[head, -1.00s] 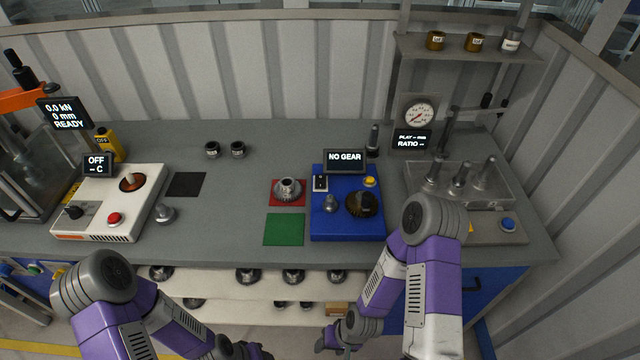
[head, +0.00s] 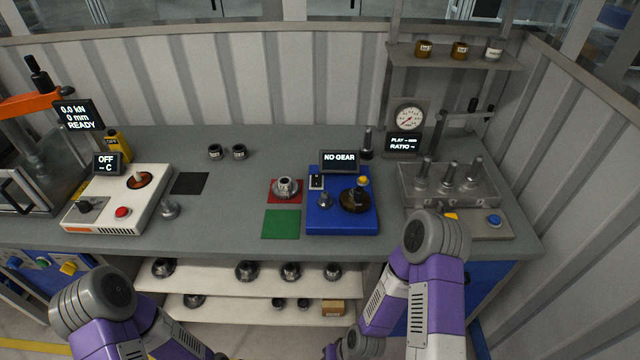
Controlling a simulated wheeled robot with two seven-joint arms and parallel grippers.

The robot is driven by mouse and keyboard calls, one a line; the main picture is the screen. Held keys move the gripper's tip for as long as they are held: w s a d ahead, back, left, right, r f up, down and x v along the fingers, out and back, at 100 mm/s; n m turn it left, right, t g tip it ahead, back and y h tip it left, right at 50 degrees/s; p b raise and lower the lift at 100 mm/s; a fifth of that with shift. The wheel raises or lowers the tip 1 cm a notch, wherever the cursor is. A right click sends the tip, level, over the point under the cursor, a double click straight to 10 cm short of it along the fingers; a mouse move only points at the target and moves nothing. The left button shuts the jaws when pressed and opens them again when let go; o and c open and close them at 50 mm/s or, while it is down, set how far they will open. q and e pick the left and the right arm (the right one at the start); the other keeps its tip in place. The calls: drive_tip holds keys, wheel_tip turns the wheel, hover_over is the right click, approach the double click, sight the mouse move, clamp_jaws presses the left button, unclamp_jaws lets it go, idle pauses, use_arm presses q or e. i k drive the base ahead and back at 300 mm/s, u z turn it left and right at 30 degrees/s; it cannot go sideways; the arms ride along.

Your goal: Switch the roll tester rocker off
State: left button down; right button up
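The roll tester is the blue unit (head: 342,222) on the right half of the bench, with a screen (head: 340,161) reading NO GEAR. A yellow button (head: 363,181), a grey post and a dark round part (head: 354,199) are also on the unit. Nothing of mine touches the tester.
A red mat (head: 273,197) with a gear and a green mat (head: 281,225) lie left of the tester. A grey fixture (head: 451,184) with several posts and a blue button stands to its right. A white heater unit (head: 118,204) is at left. Shelves with parts are below the bench.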

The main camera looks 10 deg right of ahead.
sight(316, 179)
drive_tip(key=k, duration=0.2)
drive_tip(key=u, duration=0.35)
drive_tip(key=i, duration=0.65)
drive_tip(key=z, duration=1.35)
